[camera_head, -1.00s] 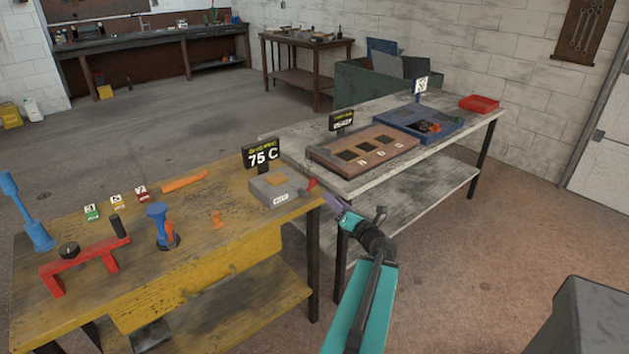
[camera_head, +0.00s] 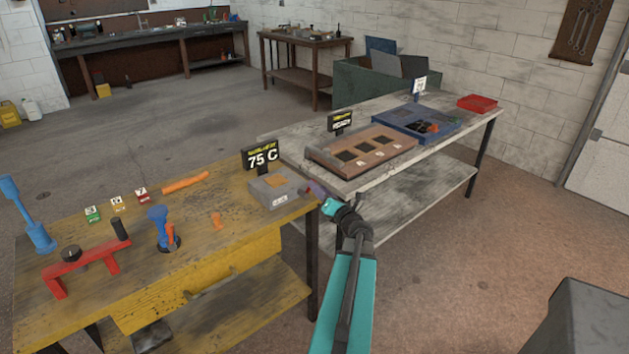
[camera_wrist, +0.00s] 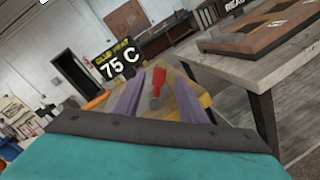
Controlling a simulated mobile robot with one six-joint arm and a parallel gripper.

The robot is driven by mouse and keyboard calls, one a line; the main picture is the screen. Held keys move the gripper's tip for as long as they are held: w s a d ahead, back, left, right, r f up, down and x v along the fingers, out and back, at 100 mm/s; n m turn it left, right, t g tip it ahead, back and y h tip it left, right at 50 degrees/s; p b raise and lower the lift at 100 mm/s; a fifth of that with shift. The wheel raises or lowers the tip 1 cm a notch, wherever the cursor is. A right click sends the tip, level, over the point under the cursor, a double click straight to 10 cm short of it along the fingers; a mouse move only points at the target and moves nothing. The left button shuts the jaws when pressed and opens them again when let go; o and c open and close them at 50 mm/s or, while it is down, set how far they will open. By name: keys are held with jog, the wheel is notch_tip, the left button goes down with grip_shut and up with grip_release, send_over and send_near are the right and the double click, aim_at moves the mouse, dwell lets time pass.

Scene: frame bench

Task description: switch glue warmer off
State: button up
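The glue warmer (camera_head: 272,192) is a grey box with an orange-tan top on the right end of the yellow bench. A black sign (camera_head: 262,157) behind it reads 75 C; the sign also shows in the wrist view (camera_wrist: 117,63). A red lever (camera_wrist: 158,82) on the warmer shows between my fingers in the wrist view; in the head view it is mostly hidden by my gripper. My gripper (camera_head: 315,190) is at the warmer's right side, with its two purple fingers (camera_wrist: 152,98) apart on either side of the lever. I cannot tell whether they touch it.
The yellow bench (camera_head: 215,245) holds a red frame (camera_head: 85,265), a blue clamp (camera_head: 158,228) and orange parts. A grey-white table (camera_head: 365,185) behind my gripper carries a brown tray (camera_head: 330,163), a blue tray (camera_head: 390,129) and a red bin (camera_head: 478,104).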

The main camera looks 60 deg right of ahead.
aim_at(315, 181)
jog(key=shift+p+x, duration=0.5)
jog(key=shift+x, duration=1.95)
grip_shut()
jog(key=shift+d+r, duration=0.1)
jog(key=shift+d, duration=0.45)
jog(key=shift+s+a+f, duration=0.1)
jog(key=shift+a+f, duration=0.1)
jog(key=shift+a, duration=0.35)
